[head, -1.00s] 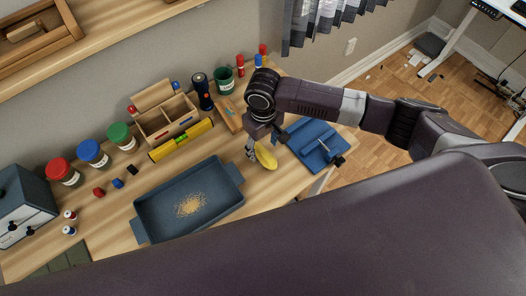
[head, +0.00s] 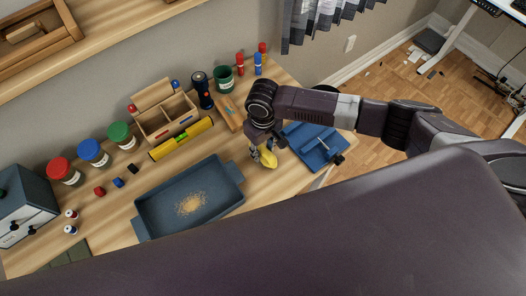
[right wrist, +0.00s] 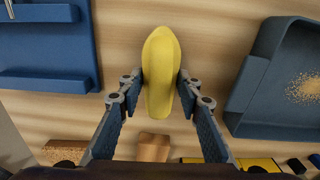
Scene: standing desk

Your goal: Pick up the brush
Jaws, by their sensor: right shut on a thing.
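The brush (head: 269,159) shows as a yellow, rounded, elongated body; I see no bristles. My right gripper (head: 262,155) is shut on it near the right end of the desk. In the right wrist view the brush (right wrist: 160,65) lies between the two fingertips (right wrist: 159,88), which touch its sides. Its far end sticks out past the fingers. I cannot tell whether it is clear of the desk top. My left gripper is not in view.
A blue-grey tray (head: 163,215) with tan crumbs lies left of the gripper. A blue board (head: 305,139) lies to its right. A yellow level (head: 183,139), a wooden organizer (head: 152,127), a dark flashlight (head: 202,93) and a green cup (head: 223,78) stand behind.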

